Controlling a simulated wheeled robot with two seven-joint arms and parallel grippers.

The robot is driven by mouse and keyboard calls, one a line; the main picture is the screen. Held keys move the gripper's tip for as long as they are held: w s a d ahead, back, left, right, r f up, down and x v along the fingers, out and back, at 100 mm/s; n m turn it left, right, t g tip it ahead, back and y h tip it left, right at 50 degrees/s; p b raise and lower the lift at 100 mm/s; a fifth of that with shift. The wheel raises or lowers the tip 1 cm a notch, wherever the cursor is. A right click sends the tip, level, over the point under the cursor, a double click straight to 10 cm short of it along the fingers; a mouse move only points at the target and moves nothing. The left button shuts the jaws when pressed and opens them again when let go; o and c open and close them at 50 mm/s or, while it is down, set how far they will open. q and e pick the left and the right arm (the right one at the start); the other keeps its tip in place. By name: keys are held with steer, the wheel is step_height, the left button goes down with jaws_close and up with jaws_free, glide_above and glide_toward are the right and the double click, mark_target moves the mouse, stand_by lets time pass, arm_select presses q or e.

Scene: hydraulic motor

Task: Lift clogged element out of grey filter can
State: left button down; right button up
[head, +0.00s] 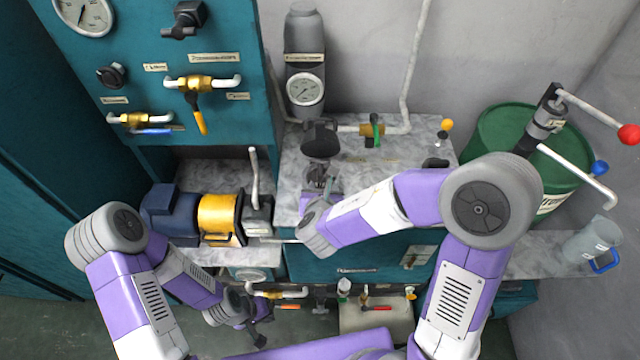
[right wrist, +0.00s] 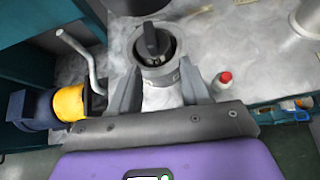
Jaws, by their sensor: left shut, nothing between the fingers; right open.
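The grey filter can (right wrist: 157,77) stands open-topped on the marbled worktop in the right wrist view. The dark clogged element (right wrist: 151,42) sits inside it, its black upright grip showing at the top. My right gripper (right wrist: 160,84) is open, with one finger on each side of the can; contact cannot be told. In the head view my right gripper (head: 319,192) is at the can, just in front of the dark filter head (head: 320,140), and my wrist hides part of it. My left gripper (head: 260,328) is shut and empty, low at the front left.
A blue and yellow motor-pump (head: 218,215) with an upright lever (head: 254,175) stands left of the can. A small red-capped bottle (right wrist: 224,82) stands right of it. A green drum (head: 510,140) is at the right. A clear jug (head: 592,240) stands on the right shelf.

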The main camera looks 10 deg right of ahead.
mark_target(320, 171)
steer(key=shift+n+t, duration=0.4)
steer(key=w, duration=0.2)
steer(key=w+f, duration=0.1)
steer(key=w, duration=0.2)
steer(key=w+f, duration=0.1)
steer(key=w, duration=0.1)
steer(key=shift+w+d+b, duration=0.15)
steer(key=shift+d+b, duration=0.15)
steer(key=shift+d, duration=0.05)
steer(key=shift+r, duration=0.1)
jaws_close()
